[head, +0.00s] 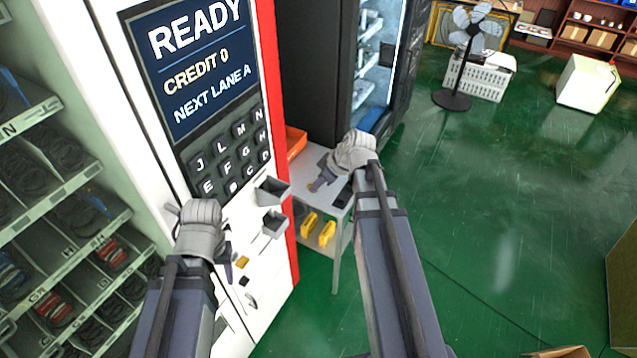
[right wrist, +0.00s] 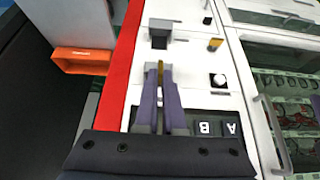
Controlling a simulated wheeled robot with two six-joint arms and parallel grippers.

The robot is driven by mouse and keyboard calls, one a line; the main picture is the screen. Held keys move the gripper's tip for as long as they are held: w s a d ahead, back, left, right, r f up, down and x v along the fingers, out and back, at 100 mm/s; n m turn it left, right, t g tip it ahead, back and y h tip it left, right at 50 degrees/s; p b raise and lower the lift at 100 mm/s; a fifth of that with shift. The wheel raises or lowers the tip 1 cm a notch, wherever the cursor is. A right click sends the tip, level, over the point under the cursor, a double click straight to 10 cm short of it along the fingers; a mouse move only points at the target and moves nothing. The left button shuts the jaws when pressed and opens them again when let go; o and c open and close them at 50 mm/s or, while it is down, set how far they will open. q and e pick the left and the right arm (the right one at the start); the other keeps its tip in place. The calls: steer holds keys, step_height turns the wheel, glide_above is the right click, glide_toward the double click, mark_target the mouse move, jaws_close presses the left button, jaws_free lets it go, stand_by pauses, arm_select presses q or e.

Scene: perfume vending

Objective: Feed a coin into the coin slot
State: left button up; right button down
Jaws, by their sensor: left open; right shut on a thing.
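The white vending machine (head: 265,275) has a screen (head: 200,60) reading READY, CREDIT 0, NEXT LANE A, above a lettered keypad. A small brass-coloured fitting (head: 243,262) on its lower front also shows in the right wrist view (right wrist: 214,44); I cannot tell if it is the coin slot. My right gripper (head: 318,186) is shut on a thin gold coin (right wrist: 160,72), seen edge-on between the fingertips, right of the grey trays. Contact with the panel cannot be told. My left gripper (head: 230,266) is open and empty before the machine's lower front.
Two grey trays (head: 272,191) (head: 274,223) jut from the panel. A small side table (head: 335,200) with yellow items below stands right of the machine's red edge (head: 278,130). The green floor (head: 500,230) is open at the right.

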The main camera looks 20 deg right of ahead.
steer(key=shift+w+a+f+b, duration=1)
steer(key=shift+w+a, duration=0.35)
steer(key=shift+w, duration=0.4)
steer(key=shift+w+a+f+b, duration=1)
steer(key=shift+w+a, duration=0.35)
steer(key=shift+w, duration=0.35)
steer(key=shift+w+a+f+b, duration=1)
steer(key=shift+w+a, duration=0.35)
steer(key=shift+w, duration=0.4)
steer(key=c, duration=0.9)
jaws_free()
steer(key=shift+c, duration=0.2)
